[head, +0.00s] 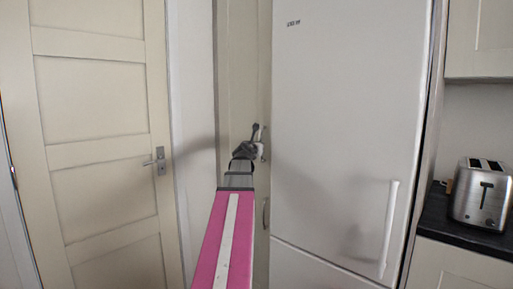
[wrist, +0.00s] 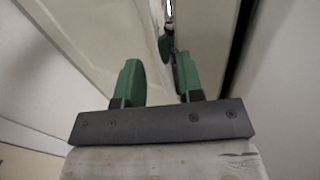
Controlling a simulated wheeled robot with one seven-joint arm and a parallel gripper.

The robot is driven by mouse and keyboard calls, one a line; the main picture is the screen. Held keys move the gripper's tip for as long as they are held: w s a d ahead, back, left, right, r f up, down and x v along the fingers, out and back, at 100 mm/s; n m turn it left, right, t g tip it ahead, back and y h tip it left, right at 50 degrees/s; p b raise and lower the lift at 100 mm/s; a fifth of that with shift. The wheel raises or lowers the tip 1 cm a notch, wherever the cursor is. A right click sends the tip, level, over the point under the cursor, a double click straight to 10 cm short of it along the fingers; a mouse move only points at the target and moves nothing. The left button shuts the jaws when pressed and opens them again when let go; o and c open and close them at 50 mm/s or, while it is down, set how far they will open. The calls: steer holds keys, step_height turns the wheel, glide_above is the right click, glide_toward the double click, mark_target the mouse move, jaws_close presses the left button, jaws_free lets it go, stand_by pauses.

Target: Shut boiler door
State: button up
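The boiler door is most likely the tall, narrow cream panel (head: 238,70) between the white wall and the fridge in the head view. I cannot tell how far it stands open. A small handle (head: 266,214) shows low on the cream strip beside the fridge. My gripper (head: 258,136) is at the panel's right side, at mid height, and partly covers it. In the wrist view my gripper (wrist: 158,65) has its two green fingers apart, with a gap between them. A pale panel lies close on the left of the fingers. Contact with any surface cannot be told.
A tall white fridge (head: 345,120) with a vertical handle (head: 389,230) stands right of the panel. A closed-looking cream room door (head: 95,100) with a lever handle (head: 156,161) is at left. A toaster (head: 481,195) sits on a dark counter at far right.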

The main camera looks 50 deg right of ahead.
steer(key=shift+a, duration=0.1)
steer(key=v, duration=1)
steer(key=shift+s+a, duration=0.25)
steer(key=shift+a, duration=0.05)
steer(key=w+a+f+m+y, duration=0.3)
steer(key=w+a+f+m, duration=0.15)
steer(key=a+f, duration=0.4)
steer(key=w+a+f+m+g+y, duration=0.1)
steer(key=w+a+f+m+y, duration=0.35)
steer(key=f, duration=0.65)
steer(key=w+a+f+m+y, duration=0.2)
steer(key=w+a+f, duration=0.3)
steer(key=a+f, duration=0.4)
steer(key=s+a+f+m+g+y, duration=0.2)
steer(key=a+f+m, duration=0.2)
steer(key=a+f, duration=0.4)
steer(key=s+a+f+m+g+y, duration=0.2)
steer(key=a+f, duration=0.6)
steer(key=a, duration=0.5)
steer(key=s+a+f+m+g+y, duration=0.2)
steer(key=a+f+m, duration=0.3)
steer(key=a+f, duration=0.3)
steer(key=s+a, duration=0.1)
steer(key=a, duration=0.2)
steer(key=shift+s+a+m+g+y, duration=0.3)
steer(key=shift+m+g+y, duration=0.05)
steer(key=shift+m+g, duration=0.05)
